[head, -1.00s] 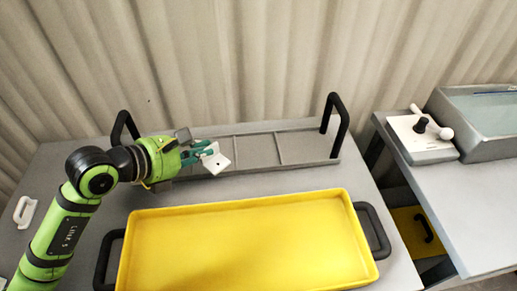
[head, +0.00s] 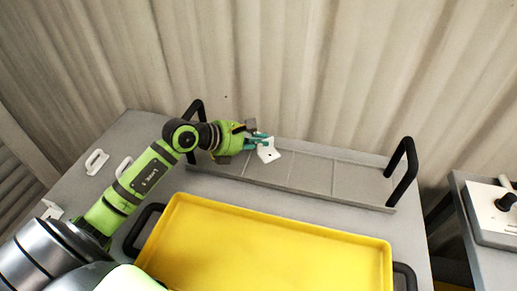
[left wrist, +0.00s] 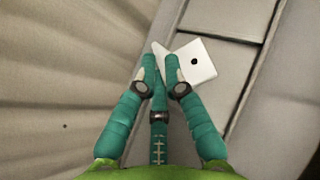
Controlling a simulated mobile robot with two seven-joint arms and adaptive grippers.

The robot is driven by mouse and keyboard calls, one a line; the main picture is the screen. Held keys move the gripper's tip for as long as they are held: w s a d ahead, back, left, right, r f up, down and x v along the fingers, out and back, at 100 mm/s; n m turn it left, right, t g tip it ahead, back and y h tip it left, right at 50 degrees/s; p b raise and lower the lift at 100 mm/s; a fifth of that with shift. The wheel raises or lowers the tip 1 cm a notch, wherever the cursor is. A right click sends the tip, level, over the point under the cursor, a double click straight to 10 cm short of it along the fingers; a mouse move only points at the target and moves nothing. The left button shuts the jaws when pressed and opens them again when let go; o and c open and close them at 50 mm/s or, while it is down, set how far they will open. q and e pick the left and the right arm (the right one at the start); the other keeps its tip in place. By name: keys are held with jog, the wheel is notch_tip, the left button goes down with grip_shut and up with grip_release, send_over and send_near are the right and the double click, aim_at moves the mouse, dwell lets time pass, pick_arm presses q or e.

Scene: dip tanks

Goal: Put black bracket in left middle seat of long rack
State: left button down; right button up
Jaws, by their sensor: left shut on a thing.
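My left gripper (head: 260,140) is shut on a white plate-like bracket (head: 269,153) with a small dark hole. The bracket looks white here, and no black bracket shows. In the left wrist view the teal fingertips (left wrist: 160,68) grip one edge of the bracket (left wrist: 196,61), which sticks out to the right. The long grey rack (head: 365,187) lies along the back of the table, with thin dividers and a black handle at each end. The gripper and bracket are over the left part of the rack; the arm hides some of its left end. My right gripper is not in view.
A yellow tray (head: 270,205) with black side handles stands in front of the rack. White handle-shaped parts (head: 97,162) lie at the table's left. A second table (head: 487,258) with a white control box (head: 492,212) is at the right. A curtain hangs behind.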

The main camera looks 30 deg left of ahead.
aim_at(269, 150)
pick_arm(q)
jog(key=shift+w+a+f, duration=0.1)
jog(key=shift+w, duration=0.05)
notch_tip(269, 150, down, 3)
jog(key=shift+f, duration=0.5)
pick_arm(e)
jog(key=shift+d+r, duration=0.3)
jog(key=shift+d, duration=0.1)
pick_arm(q)
jog(key=shift+f, duration=0.15)
jog(key=c, duration=1.3)
grip_release()
jog(key=shift+c, duration=0.2)
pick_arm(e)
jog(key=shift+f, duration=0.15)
